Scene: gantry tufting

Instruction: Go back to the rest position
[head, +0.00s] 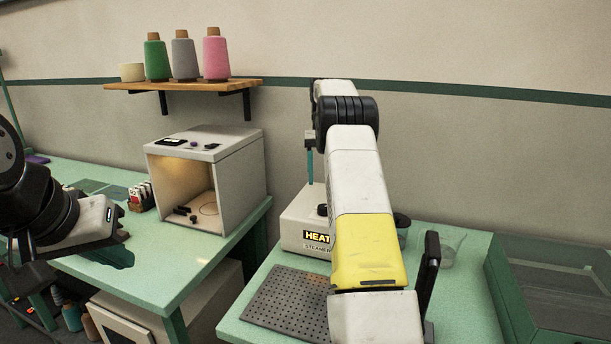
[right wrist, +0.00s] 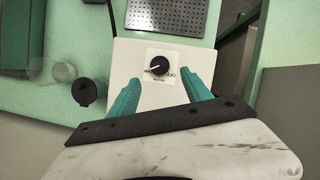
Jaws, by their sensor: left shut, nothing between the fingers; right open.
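My left gripper (head: 117,257) is at the left of the head view, low over the green bench, with its teal fingers shut and empty. My right arm reaches up through the middle of the head view. My right gripper (head: 309,168) hangs fingers-down above the white steamer box (head: 298,222) marked HEAT, partly hidden by the arm. In the right wrist view, the right gripper (right wrist: 162,82) has its teal fingers apart, with nothing held. The black knob (right wrist: 160,65) on the box shows between and just beyond the fingertips; I cannot tell the height gap.
A white open-fronted booth (head: 242,180) stands on the left bench (head: 190,265). A perforated dark plate (head: 285,297) lies in front of the steamer. A wall shelf (head: 190,84) holds thread cones. A clear cup (head: 448,254) and a green-framed tray (head: 510,290) are at the right.

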